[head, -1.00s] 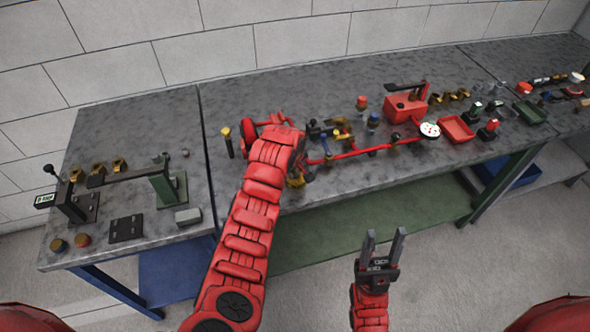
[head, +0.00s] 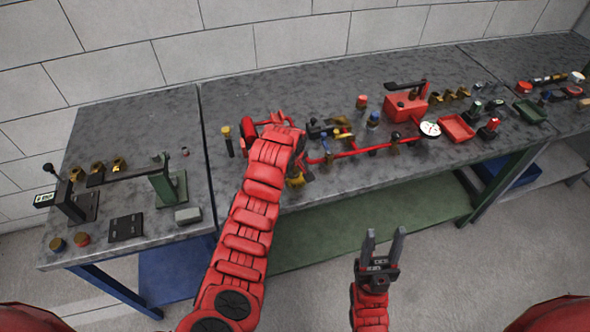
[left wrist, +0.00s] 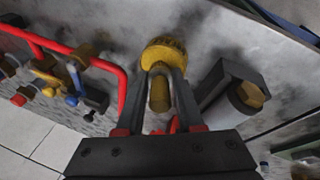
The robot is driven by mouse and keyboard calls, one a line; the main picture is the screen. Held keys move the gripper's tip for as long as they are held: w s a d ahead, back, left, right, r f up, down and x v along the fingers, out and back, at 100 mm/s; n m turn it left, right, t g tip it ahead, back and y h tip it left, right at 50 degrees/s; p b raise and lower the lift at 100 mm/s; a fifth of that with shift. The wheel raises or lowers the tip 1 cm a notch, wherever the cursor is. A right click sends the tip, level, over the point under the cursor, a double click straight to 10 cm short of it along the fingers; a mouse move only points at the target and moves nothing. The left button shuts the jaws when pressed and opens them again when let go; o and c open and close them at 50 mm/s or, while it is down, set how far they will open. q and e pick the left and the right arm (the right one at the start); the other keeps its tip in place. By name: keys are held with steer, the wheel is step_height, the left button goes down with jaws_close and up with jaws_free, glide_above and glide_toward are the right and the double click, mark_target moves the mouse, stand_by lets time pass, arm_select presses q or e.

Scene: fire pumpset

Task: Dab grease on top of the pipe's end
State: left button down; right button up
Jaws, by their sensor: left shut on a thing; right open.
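My left gripper (left wrist: 163,95) is shut on a brass-coloured, stick-like piece (left wrist: 160,97). A yellow-brown ribbed round head (left wrist: 164,52) shows just beyond the fingertips; I cannot tell whether it joins the held piece. The red pipe (left wrist: 107,66) bends down left of the fingers in the left wrist view. I cannot make out grease or the pipe's end. My right gripper (head: 384,236) is open and empty, in front of the bench.
A dark bracket with a brass cylinder (left wrist: 249,95) stands close right of the left fingers. A red pump box (head: 405,107), a white gauge (head: 430,129) and a red tray (head: 457,128) are further right. A green clamp stand (head: 165,185) is at left. The bench front is mostly clear.

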stand_by(0.4)
arm_select(q)
step_height(320, 180, up, 2)
steer(key=shift+r+p, duration=0.1)
steer(key=shift+p, duration=0.25)
steer(key=shift+r, duration=2.4)
